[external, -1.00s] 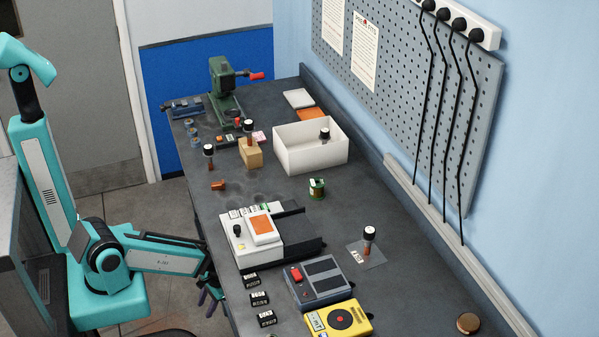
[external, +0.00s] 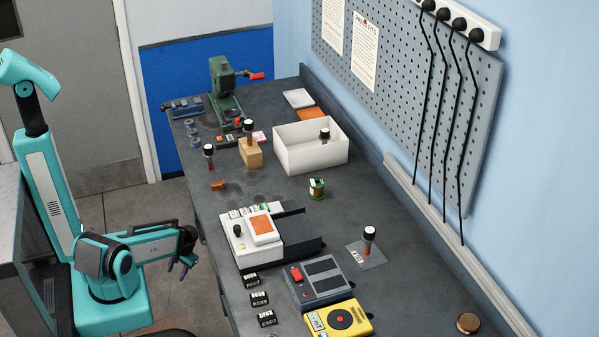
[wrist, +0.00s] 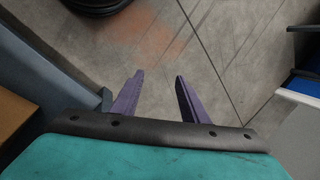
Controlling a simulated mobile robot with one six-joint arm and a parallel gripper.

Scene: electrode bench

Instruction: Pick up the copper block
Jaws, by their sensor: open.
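A small copper-coloured block (external: 217,185) lies on the dark bench top near its left edge, in front of a black-capped electrode (external: 208,156). My gripper (external: 182,265) is off the bench's left side, over the floor, apart from the block and nearer the camera. In the wrist view its two purple fingers (wrist: 160,76) are spread with nothing between them, and only floor shows beyond. The block is not in the wrist view.
A white device with a copper-coloured square (external: 240,250) stands on the bench nearest my gripper. A wooden block (external: 250,153), a white bin (external: 311,150) and a green vise-like tool (external: 224,95) stand farther back. Bare bench surrounds the copper block.

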